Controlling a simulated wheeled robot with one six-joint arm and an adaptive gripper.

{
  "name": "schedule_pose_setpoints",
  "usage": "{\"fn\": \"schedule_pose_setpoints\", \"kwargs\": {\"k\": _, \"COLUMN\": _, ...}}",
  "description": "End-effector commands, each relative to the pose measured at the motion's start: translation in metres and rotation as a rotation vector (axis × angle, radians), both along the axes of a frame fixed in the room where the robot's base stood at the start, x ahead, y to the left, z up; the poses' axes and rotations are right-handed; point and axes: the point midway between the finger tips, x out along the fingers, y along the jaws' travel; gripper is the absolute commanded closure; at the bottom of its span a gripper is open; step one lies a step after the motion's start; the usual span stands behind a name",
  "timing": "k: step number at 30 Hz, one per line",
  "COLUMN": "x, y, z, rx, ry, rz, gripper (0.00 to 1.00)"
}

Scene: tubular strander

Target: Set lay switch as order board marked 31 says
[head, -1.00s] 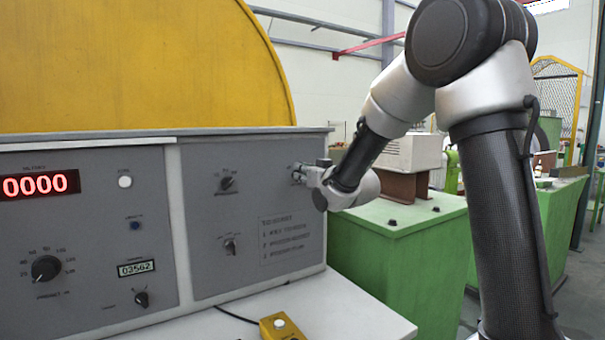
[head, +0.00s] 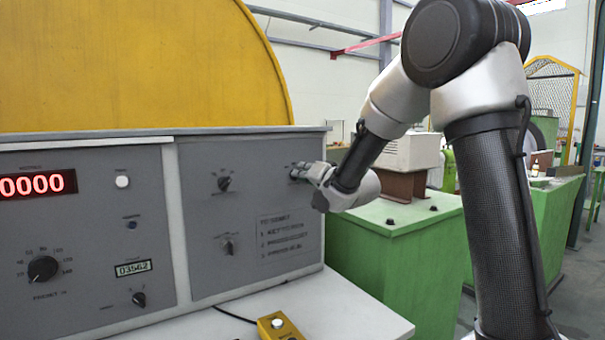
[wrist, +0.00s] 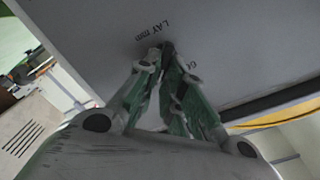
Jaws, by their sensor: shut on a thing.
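The lay switch (wrist: 167,48) is a small dark knob on the grey panel, under the printed words "LAY mm" in the wrist view. My gripper (wrist: 168,64) is shut on this knob, its two fingers meeting around it and hiding most of it. In the head view my gripper (head: 300,173) is at the upper right of the right-hand panel (head: 200,265) and covers the switch. The knob's pointer direction cannot be made out. No order board marked 31 can be made out in these views.
Other knobs sit on the panel at upper middle (head: 224,184) and lower middle (head: 228,247), with a printed notice (head: 287,237) beside them. A yellow box with a button (head: 279,326) lies on the white ledge below. A green cabinet (head: 385,265) stands to the right.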

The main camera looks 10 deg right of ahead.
Motion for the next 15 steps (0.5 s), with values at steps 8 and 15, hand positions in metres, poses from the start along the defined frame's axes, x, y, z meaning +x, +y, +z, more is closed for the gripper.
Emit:
{"fn": "schedule_pose_setpoints", "kwargs": {"k": 8, "x": 0.0000, "y": -0.0009, "z": -0.0017, "rx": 0.047, "ry": 0.017, "rz": -0.001, "gripper": 1.00}}
{"fn": "schedule_pose_setpoints", "kwargs": {"k": 15, "x": 0.0000, "y": -0.0009, "z": -0.0017, "rx": 0.051, "ry": 0.019, "rz": -0.001, "gripper": 1.00}}
